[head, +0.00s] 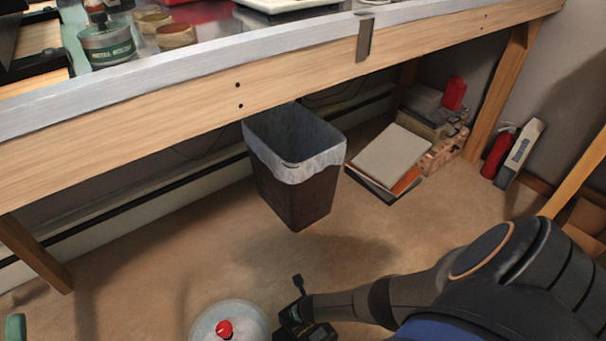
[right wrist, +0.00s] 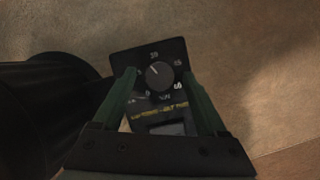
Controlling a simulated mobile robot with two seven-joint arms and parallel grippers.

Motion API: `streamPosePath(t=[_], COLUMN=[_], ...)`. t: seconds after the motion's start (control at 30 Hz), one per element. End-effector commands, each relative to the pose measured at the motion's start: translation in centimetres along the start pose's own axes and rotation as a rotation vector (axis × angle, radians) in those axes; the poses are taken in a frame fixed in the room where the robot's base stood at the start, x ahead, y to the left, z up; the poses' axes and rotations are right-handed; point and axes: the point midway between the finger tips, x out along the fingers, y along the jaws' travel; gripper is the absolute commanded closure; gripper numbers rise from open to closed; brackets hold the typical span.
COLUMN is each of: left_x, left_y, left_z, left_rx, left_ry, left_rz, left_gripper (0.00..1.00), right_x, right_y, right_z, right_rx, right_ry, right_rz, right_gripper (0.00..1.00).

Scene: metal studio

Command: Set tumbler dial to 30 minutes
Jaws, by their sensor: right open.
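The tumbler dial (right wrist: 160,75) is a round black knob on a dark control panel (right wrist: 148,57) in the right wrist view. Its pale pointer line leans up and left, a little left of the top number, which looks like 30. More numbers run down the right side, and a 0 is at lower left. My right gripper (right wrist: 160,84) is open, with one green finger on each side of the dial. I cannot tell whether the fingers touch it. In the head view my right arm (head: 420,292) reaches in from the right, low down.
A round pale container with a red knob (head: 225,328) stands at the bottom of the head view. A lined waste bin (head: 300,195) stands under the wooden workbench (head: 300,86). Boxes and a red extinguisher (head: 496,153) are at the right. The carpet between is clear.

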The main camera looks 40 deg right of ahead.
Motion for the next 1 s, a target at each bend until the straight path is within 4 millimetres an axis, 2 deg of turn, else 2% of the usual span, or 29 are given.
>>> streamPosePath(t=[0.37, 1.0], left_x=[-0.08, -0.14], left_y=[-0.10, -0.14], left_z=[0.17, 0.21], left_rx=[-0.002, 0.003], left_ry=[0.000, 0.000], left_rz=[-0.016, -0.011], left_gripper=[0.16, 0.16], right_x=[0.31, 0.32], right_y=[0.03, 0.00], right_z=[0.07, 0.04], right_rx=[0.000, 0.000], right_ry=[-0.001, 0.000], right_rz=[0.000, 0.000], right_gripper=[0.25, 0.96])
